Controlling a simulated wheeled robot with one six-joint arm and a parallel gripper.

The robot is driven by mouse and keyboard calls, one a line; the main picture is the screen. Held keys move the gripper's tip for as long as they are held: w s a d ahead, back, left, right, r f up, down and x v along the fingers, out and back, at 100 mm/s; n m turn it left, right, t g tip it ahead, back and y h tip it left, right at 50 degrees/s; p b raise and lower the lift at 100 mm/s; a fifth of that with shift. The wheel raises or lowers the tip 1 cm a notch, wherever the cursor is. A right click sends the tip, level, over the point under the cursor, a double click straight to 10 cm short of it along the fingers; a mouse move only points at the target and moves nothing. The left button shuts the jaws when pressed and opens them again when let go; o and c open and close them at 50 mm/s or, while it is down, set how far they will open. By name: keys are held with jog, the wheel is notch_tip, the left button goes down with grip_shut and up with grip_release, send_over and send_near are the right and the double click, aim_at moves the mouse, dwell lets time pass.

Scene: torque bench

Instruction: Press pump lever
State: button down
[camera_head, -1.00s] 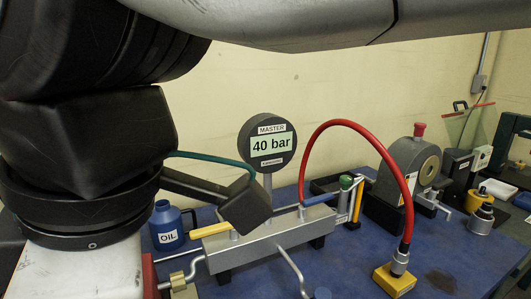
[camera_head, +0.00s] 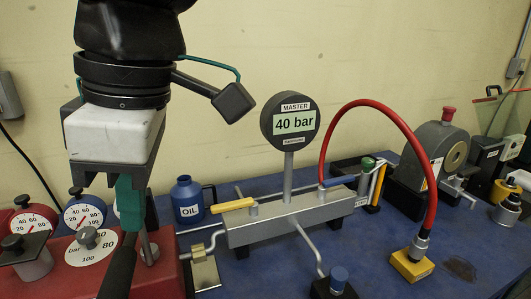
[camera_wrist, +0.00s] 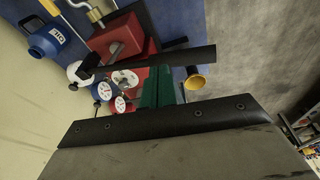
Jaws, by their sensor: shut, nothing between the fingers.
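My gripper (camera_head: 132,225) points down at the left of the head view, its green fingers shut and empty. It is over the red pump block (camera_head: 75,280) at the lower left. A dark bar that looks like the pump lever (camera_head: 119,268) runs toward the camera just below the fingertips. In the wrist view the same dark bar (camera_wrist: 190,57) crosses beyond the green fingers (camera_wrist: 161,88). I cannot tell whether the fingers touch it. The master gauge (camera_head: 290,122) reads 40 bar and stands on the grey manifold (camera_head: 290,219).
Dial gauges (camera_head: 84,215) and dark knobs sit around the red block. A blue oil jug (camera_head: 187,200) stands behind my gripper's right side. A red hose (camera_head: 425,180) arches from the manifold to a yellow block (camera_head: 412,265). The blue bench's right front is fairly clear.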

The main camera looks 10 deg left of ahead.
aim_at(117, 277)
notch_tip(117, 277, up, 10)
jog(key=w+n+g+h, duration=0.1)
jog(key=g, duration=0.2)
jog(key=shift+w+a+f+h, duration=0.2)
jog(key=shift+w+h, duration=0.1)
jog(key=x, duration=1.4)
jog(key=shift+s, duration=0.15)
